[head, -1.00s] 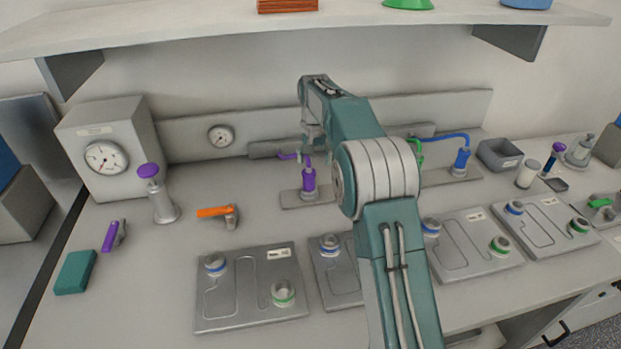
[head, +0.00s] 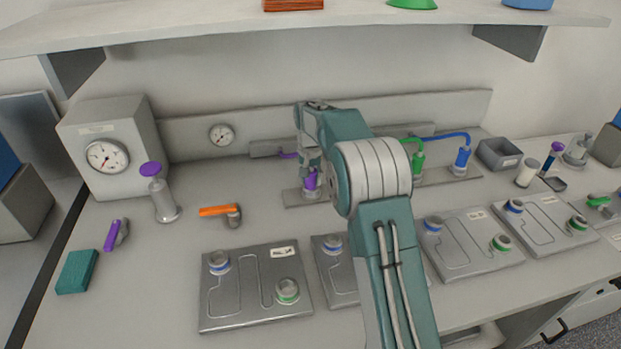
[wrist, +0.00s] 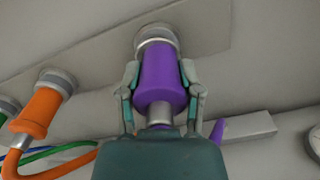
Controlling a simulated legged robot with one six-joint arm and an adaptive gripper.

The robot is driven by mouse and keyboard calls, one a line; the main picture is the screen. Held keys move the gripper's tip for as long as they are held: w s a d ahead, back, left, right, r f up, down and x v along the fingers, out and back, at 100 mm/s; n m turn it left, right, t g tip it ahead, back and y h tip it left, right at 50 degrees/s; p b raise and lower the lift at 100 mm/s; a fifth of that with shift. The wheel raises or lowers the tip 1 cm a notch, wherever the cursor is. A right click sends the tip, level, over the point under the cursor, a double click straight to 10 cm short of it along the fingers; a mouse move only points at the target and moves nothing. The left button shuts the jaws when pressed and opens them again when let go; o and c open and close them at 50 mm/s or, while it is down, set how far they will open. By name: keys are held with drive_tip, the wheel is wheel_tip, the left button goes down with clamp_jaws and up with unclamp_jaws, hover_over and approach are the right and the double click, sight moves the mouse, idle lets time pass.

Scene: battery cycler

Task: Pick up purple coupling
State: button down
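The purple coupling (wrist: 160,75) fills the middle of the wrist view, seated on a grey metal fitting. My gripper (wrist: 160,74) straddles it, one finger on each side, with the fingertips very close to its sides. I cannot tell whether they touch or press on it. In the head view the purple coupling (head: 311,180) stands upright on the grey back strip, partly hidden by my gripper (head: 309,172), which comes down over it from above.
An orange coupling (wrist: 37,112) with its hose is at the left of the wrist view. Green (head: 417,163) and blue (head: 462,157) couplings stand further right. An orange-handled valve (head: 220,211) and flat grey plates (head: 255,310) lie in front. A shelf (head: 240,30) overhangs the back.

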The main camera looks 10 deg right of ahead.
drive_tip(key=shift+d, duration=0.1)
drive_tip(key=shift+r, duration=0.5)
wheel_tip(320, 180, up, 2)
drive_tip(key=shift+r, duration=0.2)
drive_tip(key=s+d+r, duration=0.2)
drive_tip(key=s+r, duration=0.2)
drive_tip(key=s, duration=0.2)
drive_tip(key=s+d+r, duration=0.3)
drive_tip(key=s+r, duration=0.2)
drive_tip(key=s, duration=0.2)
drive_tip(key=shift+d+r, duration=0.25)
drive_tip(key=shift+r, duration=0.05)
